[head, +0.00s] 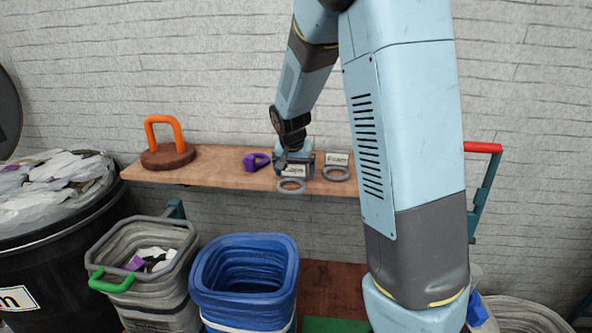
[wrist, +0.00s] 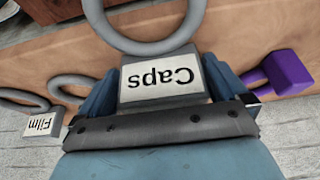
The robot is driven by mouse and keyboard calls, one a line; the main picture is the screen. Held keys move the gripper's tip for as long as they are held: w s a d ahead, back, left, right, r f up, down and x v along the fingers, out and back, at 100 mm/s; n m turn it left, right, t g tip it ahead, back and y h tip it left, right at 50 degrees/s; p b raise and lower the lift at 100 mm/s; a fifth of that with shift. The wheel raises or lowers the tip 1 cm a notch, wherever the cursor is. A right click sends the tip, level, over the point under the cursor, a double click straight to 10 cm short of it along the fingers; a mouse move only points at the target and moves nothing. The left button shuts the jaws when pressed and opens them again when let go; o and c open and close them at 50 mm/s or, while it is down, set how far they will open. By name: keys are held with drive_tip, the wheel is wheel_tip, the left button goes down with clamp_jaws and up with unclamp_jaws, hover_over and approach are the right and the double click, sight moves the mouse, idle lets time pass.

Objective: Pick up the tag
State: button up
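The grey tag marked "Caps" (head: 293,170), with a grey ring at its front, is on the wooden shelf in the head view. In the wrist view the Caps tag (wrist: 162,78) shows upside down. My gripper (head: 296,163) is low over it, pointing down, with one blue finger on each side of the tag. In the wrist view my gripper (wrist: 163,85) has its fingertips right beside the tag's edges. I cannot tell whether they press on it. The tag's back part is hidden behind the gripper's dark bar.
A Foam tag (head: 337,159) lies just to the right; a Film tag (wrist: 42,124) shows in the wrist view. A purple piece (head: 256,161) and an orange handle on a round brown base (head: 167,155) are left on the shelf (head: 215,170). Bins (head: 245,275) stand below.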

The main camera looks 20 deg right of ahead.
drive_tip(key=shift+r, duration=0.1)
drive_tip(key=shift+a+r, duration=0.1)
drive_tip(key=shift+r, duration=0.2)
drive_tip(key=v, duration=1.3)
drive_tip(key=shift+s+f, duration=0.15)
